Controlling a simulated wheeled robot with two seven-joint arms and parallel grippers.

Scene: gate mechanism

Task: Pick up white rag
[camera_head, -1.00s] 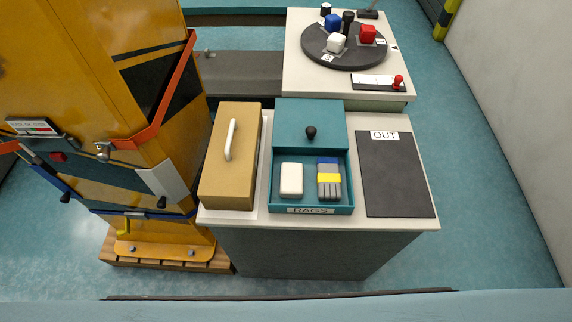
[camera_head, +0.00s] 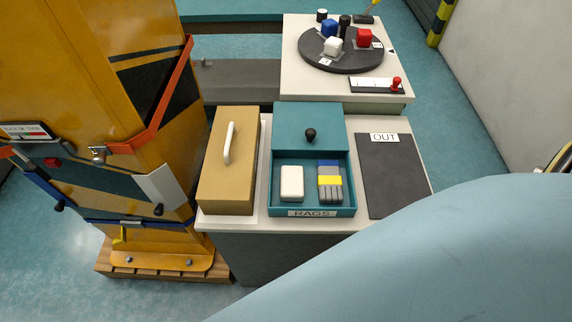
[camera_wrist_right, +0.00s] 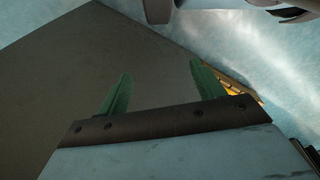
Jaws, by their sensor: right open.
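The white rag (camera_head: 291,183) is a small white block-like bundle. It lies in the left part of the teal tray labelled RAGS (camera_head: 313,212) on the counter. My right gripper is outside the head view, where a large pale blue part of my arm fills the lower right. My left gripper is not in view.
A tan box with a white handle (camera_head: 228,160) stands left of the tray. A dark mat marked OUT (camera_head: 392,180) lies right of it. Behind is a dark turntable (camera_head: 343,50) with coloured cubes. A yellow gate machine (camera_head: 100,110) stands at the left.

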